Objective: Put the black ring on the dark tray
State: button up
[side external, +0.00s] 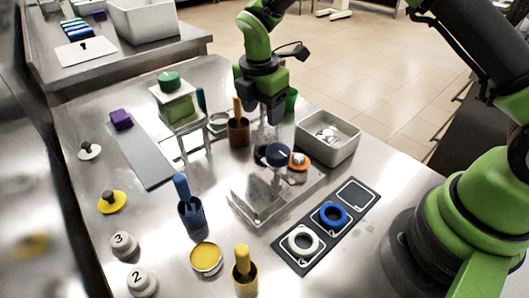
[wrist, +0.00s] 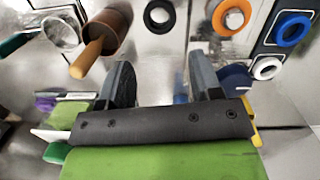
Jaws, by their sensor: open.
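The dark tray (side external: 322,228) has a row of three outlined places. A white ring (side external: 302,242) is in the near place, a blue ring (side external: 332,215) is in the middle, and the far place (side external: 356,194) is empty. My gripper (side external: 272,125) points down above the table; it is open with nothing between its fingers in the wrist view (wrist: 160,78).
An orange ring (side external: 299,161) lies beside the black one. A brown pot with a wooden handle (side external: 238,130) and a white bin (side external: 342,150) flank the area.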

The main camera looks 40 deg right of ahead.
send_over(264, 148)
jog(key=s+a, duration=0.2)
jog(key=shift+n, duration=0.4)
jog(key=f, duration=0.5)
jog(key=shift+w+d+f, duration=0.2)
jog(key=shift+w+f, duration=0.05)
jog(key=shift+f, duration=0.15)
jog(key=f, duration=0.5)
jog(key=shift+w+d+f, duration=0.1)
jog(key=shift+d+f, duration=0.1)
jog(key=shift+f, duration=0.15)
jog(key=shift+c, duration=0.4)
jog(key=c, duration=0.5)
